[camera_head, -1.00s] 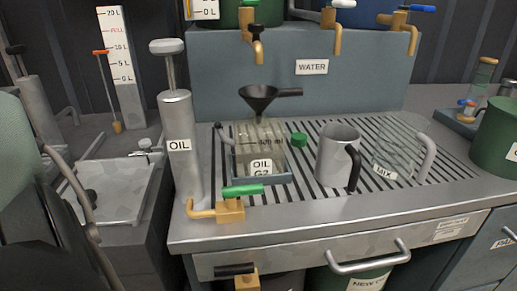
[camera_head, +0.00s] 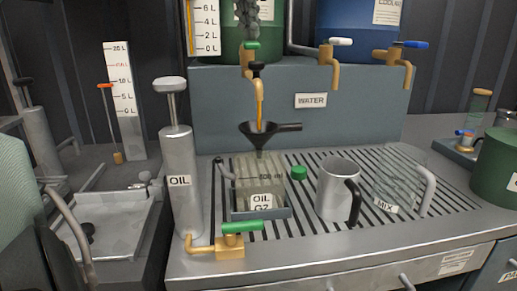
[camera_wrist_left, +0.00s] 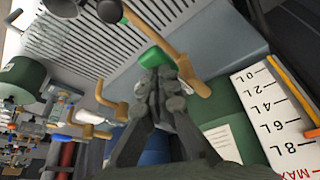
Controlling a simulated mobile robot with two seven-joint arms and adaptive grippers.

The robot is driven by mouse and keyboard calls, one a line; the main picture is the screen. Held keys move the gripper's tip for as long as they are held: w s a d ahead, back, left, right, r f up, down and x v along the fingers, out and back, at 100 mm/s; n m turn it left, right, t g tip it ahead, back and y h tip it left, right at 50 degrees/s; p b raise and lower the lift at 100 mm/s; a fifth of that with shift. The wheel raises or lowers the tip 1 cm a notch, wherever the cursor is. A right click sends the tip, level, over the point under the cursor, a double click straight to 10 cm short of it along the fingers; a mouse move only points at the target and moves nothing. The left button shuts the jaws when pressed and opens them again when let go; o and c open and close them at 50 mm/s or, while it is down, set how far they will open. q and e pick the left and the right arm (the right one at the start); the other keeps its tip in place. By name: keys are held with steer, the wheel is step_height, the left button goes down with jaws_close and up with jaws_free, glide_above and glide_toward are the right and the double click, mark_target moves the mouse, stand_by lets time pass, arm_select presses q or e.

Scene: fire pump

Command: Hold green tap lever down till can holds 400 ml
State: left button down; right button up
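My left gripper (camera_head: 246,28) comes down from the top edge in the head view, fingers together, its tips at the green tap lever (camera_head: 251,45). In the left wrist view its closed fingers (camera_wrist_left: 163,82) meet at the green lever (camera_wrist_left: 151,56); the tips hide part of it. The funnel sits on the clear can marked OIL G2 (camera_head: 245,172). Its liquid level is hard to read. My right gripper is not in view.
A second green lever (camera_head: 242,227) is on the front brass tap by the oil pump (camera_head: 180,180). A grey mug (camera_head: 335,190) and clear MIX jug (camera_head: 395,180) stand right of the can. White and blue tap levers (camera_head: 410,44) are at upper right.

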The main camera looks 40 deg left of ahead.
arm_select(q)
steer(key=shift+f, duration=0.8)
stand_by(7.2)
